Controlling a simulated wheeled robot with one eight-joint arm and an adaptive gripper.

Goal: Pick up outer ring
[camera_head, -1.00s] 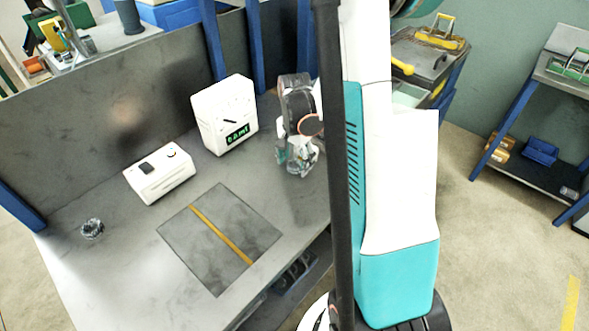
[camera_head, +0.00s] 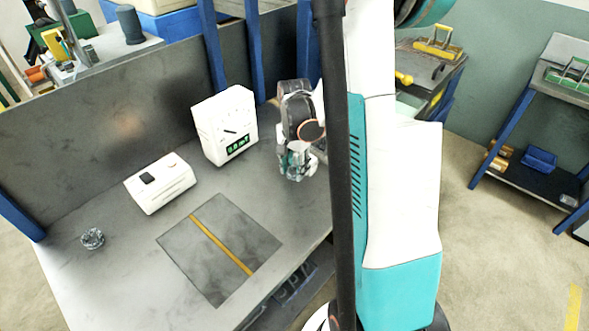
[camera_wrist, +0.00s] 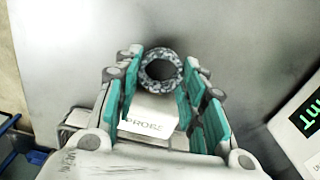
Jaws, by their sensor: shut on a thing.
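The outer ring (camera_wrist: 147,82) is a grey mottled ring with a dark open centre, seen between my fingertips in the wrist view. My gripper (camera_wrist: 161,72) has teal finger pads and is shut on the ring. In the head view my gripper (camera_head: 296,172) points down at the right part of the bench; the ring is hard to make out there. A pale block marked PROBE (camera_wrist: 150,112) shows between my fingers below the ring in the wrist view. I cannot tell whether it touches the ring.
On the grey bench (camera_head: 85,290) stand a white meter with a green display (camera_head: 227,125) and a low white box (camera_head: 160,184). A small round metal part (camera_head: 92,238) lies at the left. A dark mat with a yellow stripe (camera_head: 219,249) is clear. A panel (camera_head: 125,120) closes the back.

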